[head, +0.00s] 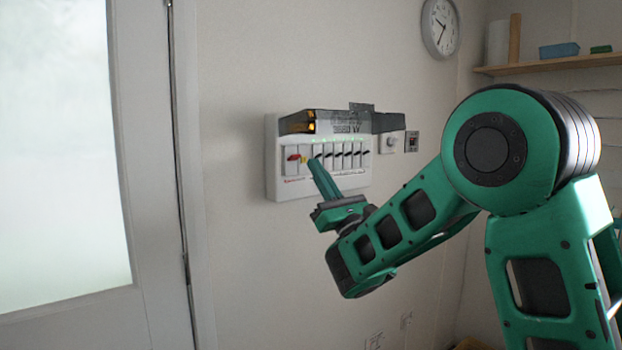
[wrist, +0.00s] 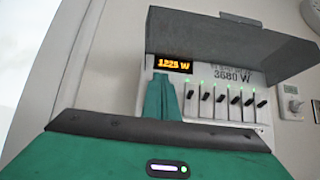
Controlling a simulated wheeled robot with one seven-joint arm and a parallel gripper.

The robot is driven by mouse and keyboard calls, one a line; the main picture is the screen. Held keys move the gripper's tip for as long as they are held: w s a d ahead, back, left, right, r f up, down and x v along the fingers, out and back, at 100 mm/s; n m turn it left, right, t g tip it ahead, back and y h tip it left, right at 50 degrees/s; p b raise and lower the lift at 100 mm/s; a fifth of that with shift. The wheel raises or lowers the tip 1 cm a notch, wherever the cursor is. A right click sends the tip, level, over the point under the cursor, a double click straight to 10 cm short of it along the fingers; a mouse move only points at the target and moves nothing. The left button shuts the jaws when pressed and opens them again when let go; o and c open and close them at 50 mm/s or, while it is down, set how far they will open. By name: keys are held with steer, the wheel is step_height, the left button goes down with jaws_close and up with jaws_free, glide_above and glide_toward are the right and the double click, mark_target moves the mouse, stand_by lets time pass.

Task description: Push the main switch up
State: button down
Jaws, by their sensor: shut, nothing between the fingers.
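The white switch panel (head: 274,180) is fixed to the wall; it also shows in the wrist view (wrist: 205,128). Its wide red main switch (head: 293,157) sits at the left end of the row; whether its lever is up or down is too small to tell. My gripper (head: 313,162) is shut and empty, with its tips in front of the panel, just right of the red switch. Whether they touch the panel I cannot tell. In the wrist view the green fingers (wrist: 162,98) stand together under the lit display and hide the main switch.
Several small black switches (head: 340,155) with green lights run to the right. A dark hinged cover (head: 345,121) juts out above the row, over the orange display (wrist: 173,65). A round dial (head: 391,143) is right of the panel, a door (head: 150,180) left.

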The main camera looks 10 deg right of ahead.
steer(key=shift+s+d+r, duration=0.2)
steer(key=shift+s+d, duration=0.25)
steer(key=shift+s, duration=0.35)
steer(key=shift+s+d+r, duration=0.2)
steer(key=shift+s+d, duration=0.25)
steer(key=shift+s, duration=0.3)
